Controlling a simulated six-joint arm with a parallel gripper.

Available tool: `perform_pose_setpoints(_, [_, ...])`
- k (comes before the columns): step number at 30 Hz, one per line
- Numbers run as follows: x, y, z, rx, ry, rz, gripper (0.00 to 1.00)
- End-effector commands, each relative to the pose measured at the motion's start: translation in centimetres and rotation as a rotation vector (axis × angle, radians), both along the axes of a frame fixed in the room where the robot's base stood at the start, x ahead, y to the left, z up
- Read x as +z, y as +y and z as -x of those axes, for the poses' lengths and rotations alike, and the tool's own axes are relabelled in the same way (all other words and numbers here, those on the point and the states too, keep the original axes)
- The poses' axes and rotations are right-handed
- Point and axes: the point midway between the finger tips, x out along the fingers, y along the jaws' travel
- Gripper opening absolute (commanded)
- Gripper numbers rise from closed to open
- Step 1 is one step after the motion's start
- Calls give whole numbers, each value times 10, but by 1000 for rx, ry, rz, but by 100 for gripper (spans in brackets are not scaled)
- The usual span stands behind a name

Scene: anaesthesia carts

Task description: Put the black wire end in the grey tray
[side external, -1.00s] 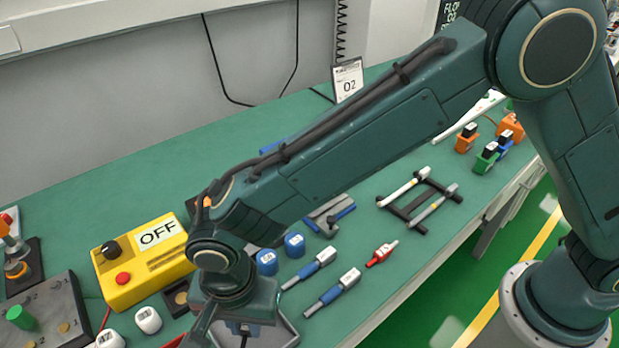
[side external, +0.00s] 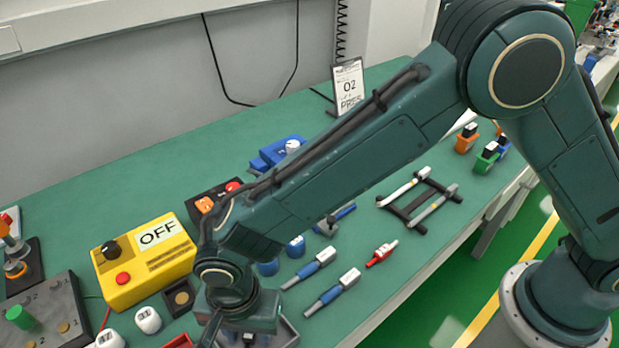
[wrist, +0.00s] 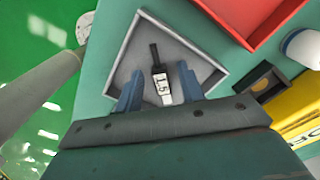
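The grey tray (wrist: 203,62) fills the middle of the wrist view; its edge also shows at the bottom of the side view (side external: 287,331), mostly behind my wrist. The black wire end (wrist: 154,56), with a white label reading 1.5, lies inside the tray in the wrist view. My gripper (wrist: 160,84) is over the tray, with its two blue fingers apart on either side of the wire end. Gaps show between the wire end and both fingers. A dark shape beside the right finger may be a shadow or another piece; I cannot tell.
A red tray (wrist: 262,38) and a small dark socket block (wrist: 262,84) lie beside the grey tray. The yellow OFF box (side external: 145,262) and white cylinders (side external: 148,320) stand left of my wrist. Blue-handled pieces (side external: 332,293) and a red one (side external: 382,254) lie to the right.

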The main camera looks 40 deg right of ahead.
Motion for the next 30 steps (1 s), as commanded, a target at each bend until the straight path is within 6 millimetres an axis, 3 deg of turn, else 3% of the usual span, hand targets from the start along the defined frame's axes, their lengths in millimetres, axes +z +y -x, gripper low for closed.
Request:
perform_pose_setpoints(8, [4,0,0,0,-1,-1,39])
perform_pose_setpoints(14, [20,1,0,0,-2,-2,39])
perform_pose_setpoints(30, [102,1,0,0,-3,-3,39])
